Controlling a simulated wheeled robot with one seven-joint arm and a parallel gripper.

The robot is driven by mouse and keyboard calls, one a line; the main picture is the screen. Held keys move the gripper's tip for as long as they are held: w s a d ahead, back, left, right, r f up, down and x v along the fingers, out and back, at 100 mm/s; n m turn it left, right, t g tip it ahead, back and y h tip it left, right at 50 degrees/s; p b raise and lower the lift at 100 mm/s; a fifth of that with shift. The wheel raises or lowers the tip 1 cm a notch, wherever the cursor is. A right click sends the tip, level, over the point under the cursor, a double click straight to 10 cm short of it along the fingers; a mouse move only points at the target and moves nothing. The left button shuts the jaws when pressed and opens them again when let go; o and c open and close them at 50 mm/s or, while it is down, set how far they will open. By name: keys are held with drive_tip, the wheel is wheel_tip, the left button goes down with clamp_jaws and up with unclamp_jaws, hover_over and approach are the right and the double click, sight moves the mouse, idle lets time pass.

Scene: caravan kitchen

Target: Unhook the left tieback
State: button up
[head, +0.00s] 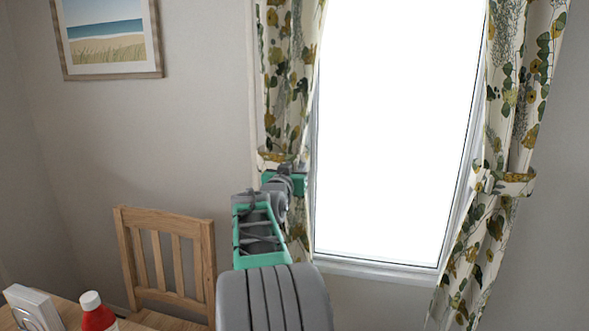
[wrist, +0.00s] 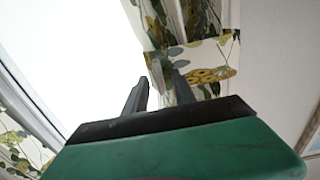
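The left tieback (head: 268,158) is a band of leaf-patterned cloth around the gathered left curtain (head: 283,80). In the head view, my gripper (head: 285,180) is at the tieback's height, in front of the curtain, and hides part of the band. In the wrist view, the tieback (wrist: 215,58) crosses the curtain just beyond my fingers. The two dark fingers stand apart, with patterned cloth showing between and behind them. My gripper (wrist: 160,80) looks open. I cannot tell whether a finger touches the band. The tieback's hook is not clearly visible.
The bright window (head: 390,120) lies right of the left curtain, and the right curtain (head: 512,80) has its own tieback (head: 515,183). A wooden chair (head: 165,240) stands at lower left beside a table with a red bottle (head: 97,315) and a white box (head: 32,308). A framed picture (head: 108,38) hangs on the wall.

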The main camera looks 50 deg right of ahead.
clamp_jaws()
idle(1.4)
